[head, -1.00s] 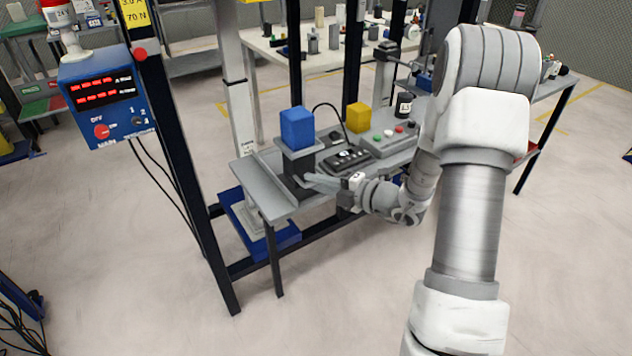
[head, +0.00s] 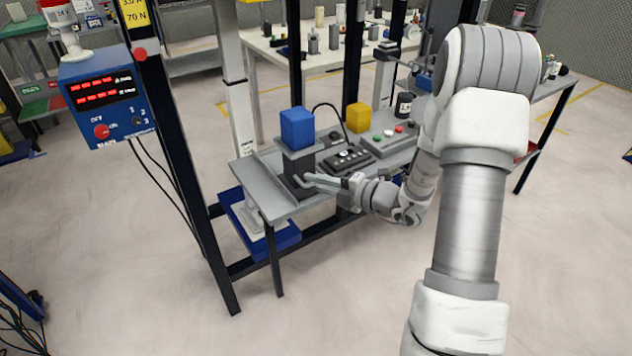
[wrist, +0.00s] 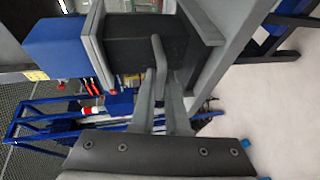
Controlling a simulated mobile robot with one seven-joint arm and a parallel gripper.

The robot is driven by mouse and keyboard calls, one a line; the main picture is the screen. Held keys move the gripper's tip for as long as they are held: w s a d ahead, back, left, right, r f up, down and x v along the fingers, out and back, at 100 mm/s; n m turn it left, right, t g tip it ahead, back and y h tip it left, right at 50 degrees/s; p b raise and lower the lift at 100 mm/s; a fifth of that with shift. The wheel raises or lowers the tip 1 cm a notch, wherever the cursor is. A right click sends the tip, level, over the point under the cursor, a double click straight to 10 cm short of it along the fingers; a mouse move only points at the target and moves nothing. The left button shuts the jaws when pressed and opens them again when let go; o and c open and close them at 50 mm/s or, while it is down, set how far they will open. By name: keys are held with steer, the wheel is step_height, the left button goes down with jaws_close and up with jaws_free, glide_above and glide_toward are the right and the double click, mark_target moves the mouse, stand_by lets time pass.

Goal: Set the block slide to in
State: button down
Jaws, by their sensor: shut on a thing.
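The block slide is a dark upright body (head: 297,172) with a grey top plate (head: 292,152), standing on a grey bench. A blue block (head: 297,128) sits on the plate. In the wrist view the dark body (wrist: 125,38) and the blue block (wrist: 55,48) show sideways. A thin bent grey handle (wrist: 158,58) stands out from the dark body. My gripper (head: 308,181) is at the front of the slide. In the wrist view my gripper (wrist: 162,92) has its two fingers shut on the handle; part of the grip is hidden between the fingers.
The grey bench (head: 255,176) carries a black button box (head: 347,158), a yellow block (head: 358,117) and a grey control panel (head: 390,139) right of the slide. A dark post (head: 190,165) and blue power box (head: 107,98) stand left. Open floor lies in front.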

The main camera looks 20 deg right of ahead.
steer(key=w+a+p, duration=0.1)
steer(key=w, duration=0.3)
steer(key=w+a+p, duration=0.1)
steer(key=w+a, duration=0.1)
steer(key=w, duration=0.3)
steer(key=w+a+p, duration=0.1)
steer(key=w, duration=0.3)
steer(key=shift+w+a+r+p, duration=0.1)
steer(key=shift+w+a+p, duration=0.05)
steer(key=shift+w+p, duration=0.2)
steer(key=c, duration=0.9)
jaws_free()
steer(key=shift+c, duration=0.2)
steer(key=p+v, duration=0.2)
steer(key=v, duration=1.5)
steer(key=shift+s+p, duration=0.15)
steer(key=shift+p, duration=0.15)
